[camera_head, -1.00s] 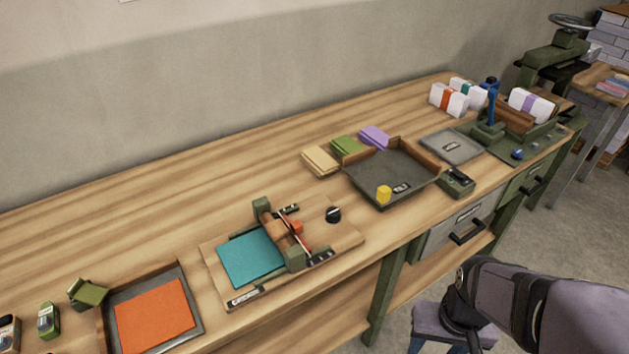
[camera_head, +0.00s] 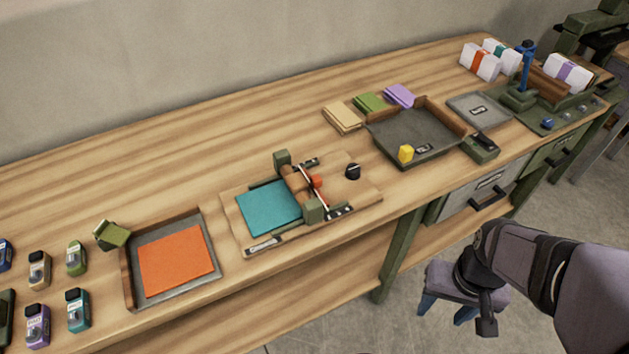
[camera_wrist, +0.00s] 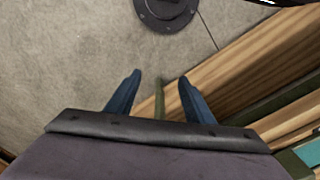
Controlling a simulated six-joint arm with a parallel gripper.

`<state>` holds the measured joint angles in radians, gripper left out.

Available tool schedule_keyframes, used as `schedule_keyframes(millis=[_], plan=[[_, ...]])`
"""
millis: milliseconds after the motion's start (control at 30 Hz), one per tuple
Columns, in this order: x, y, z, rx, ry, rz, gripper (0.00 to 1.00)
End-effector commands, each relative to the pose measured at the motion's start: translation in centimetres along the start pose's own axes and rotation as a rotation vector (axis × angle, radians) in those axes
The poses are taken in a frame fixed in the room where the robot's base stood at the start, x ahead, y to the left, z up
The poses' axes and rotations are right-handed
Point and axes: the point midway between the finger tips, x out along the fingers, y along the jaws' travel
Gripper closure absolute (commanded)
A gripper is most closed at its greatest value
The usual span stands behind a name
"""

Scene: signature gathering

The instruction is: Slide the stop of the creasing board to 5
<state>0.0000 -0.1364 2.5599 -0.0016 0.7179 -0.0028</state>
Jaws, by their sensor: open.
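The creasing board (camera_head: 360,195) is a wooden board lying on the middle of the workbench in the head view. A teal sheet (camera_head: 268,208) lies on its left part. A crossbar with green end blocks and a small red-orange piece (camera_head: 316,181) spans it. I cannot tell which part is the stop, nor read the numbers. My gripper (camera_head: 444,312) is open and empty, pointing down in front of the bench, clear of the board. Its two blue fingers stand apart in the wrist view (camera_wrist: 158,82).
A tray with an orange sheet (camera_head: 178,262) stands left of the board, with several small bottles beyond it. A black knob (camera_head: 353,171) sits at the board's right. A dark tray (camera_head: 415,136) with a yellow piece (camera_head: 405,153) lies farther right. Bare bench lies behind the board.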

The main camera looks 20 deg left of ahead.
Motion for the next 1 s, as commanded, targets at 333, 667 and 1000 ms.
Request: schedule_keyframes(millis=[333,667,1000], plan=[[0.0,0.0,0.0,0.0,0.0,0.0,0.59],[-2.3,-1.6,-4.1,0.067,0.0,0.0,0.62],[-7.6,-10.0,-15.3,0.308,-0.003,0.001,0.62]])
